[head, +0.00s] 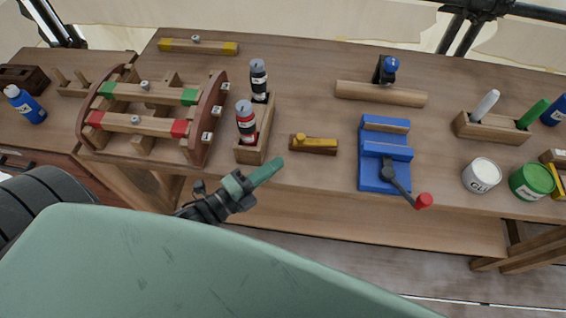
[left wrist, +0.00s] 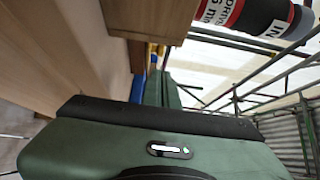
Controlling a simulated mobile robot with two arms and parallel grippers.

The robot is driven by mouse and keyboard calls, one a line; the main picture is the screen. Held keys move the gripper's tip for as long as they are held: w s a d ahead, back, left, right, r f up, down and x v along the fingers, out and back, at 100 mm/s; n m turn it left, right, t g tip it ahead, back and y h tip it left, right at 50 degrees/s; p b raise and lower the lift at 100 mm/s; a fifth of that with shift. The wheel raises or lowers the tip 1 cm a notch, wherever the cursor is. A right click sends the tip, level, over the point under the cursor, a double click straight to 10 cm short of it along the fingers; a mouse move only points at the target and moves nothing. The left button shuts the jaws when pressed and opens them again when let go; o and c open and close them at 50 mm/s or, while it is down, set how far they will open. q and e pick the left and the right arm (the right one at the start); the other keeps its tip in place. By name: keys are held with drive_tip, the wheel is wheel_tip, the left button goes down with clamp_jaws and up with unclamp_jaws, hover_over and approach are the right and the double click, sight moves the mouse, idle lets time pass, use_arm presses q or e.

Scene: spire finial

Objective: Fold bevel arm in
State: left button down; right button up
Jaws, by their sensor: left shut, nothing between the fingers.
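A small bevel (head: 314,144) with a dark wooden body lies on the bench near its front edge, in the middle of the head view. Its yellow arm appears to lie along the top of the body, with a round knob at the left end; its exact angle is too small to tell. My left gripper (head: 266,172) is shut and empty, in front of the bench edge, to the left of the bevel and apart from it. Its green fingers also show in the left wrist view (left wrist: 153,88). My right gripper is not in view.
A wooden holder (head: 249,153) with a red-labelled bottle (head: 246,122) and a grey bottle (head: 258,78) stands left of the bevel. A blue vise (head: 372,172) with a red-tipped handle stands to its right. A wooden rack (head: 142,118) is at left. Bench behind the bevel is clear.

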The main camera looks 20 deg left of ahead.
use_arm(q)
drive_tip(key=a+v, duration=0.1)
drive_tip(key=v, duration=0.6)
drive_tip(key=d+n+t+y+p, duration=0.2)
drive_tip(key=d+n+y, duration=0.3)
drive_tip(key=d, duration=0.4)
drive_tip(key=m+p, duration=0.1)
drive_tip(key=p, duration=0.1)
approach(316, 140)
drive_tip(key=d+r, duration=0.1)
drive_tip(key=r, duration=0.1)
drive_tip(key=shift+d+r+y, duration=0.3)
drive_tip(key=shift+d+y, duration=0.1)
drive_tip(key=w+a+p, duration=0.1)
drive_tip(key=w+a, duration=0.1)
drive_tip(key=shift+w+f, duration=0.1)
drive_tip(key=shift+w, duration=0.2)
drive_tip(key=shift+w+a+f, duration=0.1)
drive_tip(key=shift+w+a, duration=0.2)
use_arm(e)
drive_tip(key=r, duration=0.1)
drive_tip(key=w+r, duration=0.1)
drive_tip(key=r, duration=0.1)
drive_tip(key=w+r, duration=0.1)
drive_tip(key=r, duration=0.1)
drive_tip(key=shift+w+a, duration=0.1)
